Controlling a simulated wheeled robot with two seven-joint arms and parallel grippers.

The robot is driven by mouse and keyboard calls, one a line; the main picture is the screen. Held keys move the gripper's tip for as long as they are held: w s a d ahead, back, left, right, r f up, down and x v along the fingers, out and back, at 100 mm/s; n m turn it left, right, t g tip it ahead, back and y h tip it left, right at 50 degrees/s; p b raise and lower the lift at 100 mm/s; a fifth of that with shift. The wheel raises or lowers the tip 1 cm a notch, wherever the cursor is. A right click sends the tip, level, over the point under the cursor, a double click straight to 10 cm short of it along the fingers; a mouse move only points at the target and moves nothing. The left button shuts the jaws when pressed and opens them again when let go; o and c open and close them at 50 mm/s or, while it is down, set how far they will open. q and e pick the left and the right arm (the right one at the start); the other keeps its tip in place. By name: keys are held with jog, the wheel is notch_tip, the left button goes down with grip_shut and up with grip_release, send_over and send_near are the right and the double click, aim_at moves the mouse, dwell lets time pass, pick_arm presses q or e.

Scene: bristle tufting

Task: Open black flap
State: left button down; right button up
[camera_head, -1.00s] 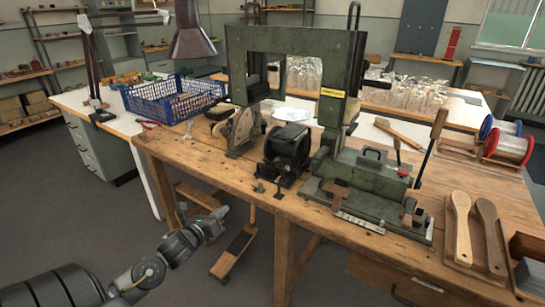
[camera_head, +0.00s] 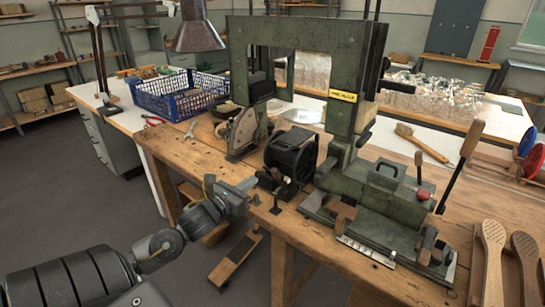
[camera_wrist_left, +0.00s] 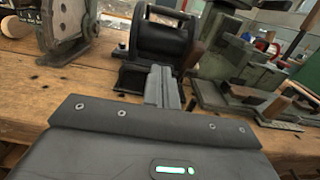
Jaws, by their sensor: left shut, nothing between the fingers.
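A black rounded housing (camera_head: 292,152) stands on the wooden workbench, in front of the green machine frame. It is the black part that could carry the flap; I cannot tell a separate flap or whether it is open. In the left wrist view the housing (camera_wrist_left: 162,38) fills the upper middle, with a dark base below it. My left gripper (camera_head: 247,184) is at the bench's front edge, just left of and in front of the housing. Its fingers (camera_wrist_left: 162,82) are together and empty, pointing at the housing's base. They seem apart from it, though contact is hard to judge. My right gripper is not seen.
The green machine (camera_head: 345,75) rises behind, its lower body with levers to the right. A wheel-shaped part (camera_head: 243,132) stands left of the housing. A blue basket (camera_head: 180,97) is at back left. Wooden brush handles (camera_head: 493,258) lie at front right. Small knobs stick up near the front edge.

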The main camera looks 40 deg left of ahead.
pick_arm(q)
jog(key=w+r+p, duration=0.1)
jog(key=w, duration=0.2)
jog(key=w+r, duration=0.1)
jog(key=w, duration=0.2)
jog(key=w+r+p, duration=0.1)
jog(key=w, duration=0.2)
jog(key=shift+w+a+r+p, duration=0.1)
jog(key=shift+w+r+p, duration=0.05)
jog(key=shift+w+p, duration=0.2)
jog(key=shift+w+r, duration=0.1)
jog(key=shift+r, duration=0.25)
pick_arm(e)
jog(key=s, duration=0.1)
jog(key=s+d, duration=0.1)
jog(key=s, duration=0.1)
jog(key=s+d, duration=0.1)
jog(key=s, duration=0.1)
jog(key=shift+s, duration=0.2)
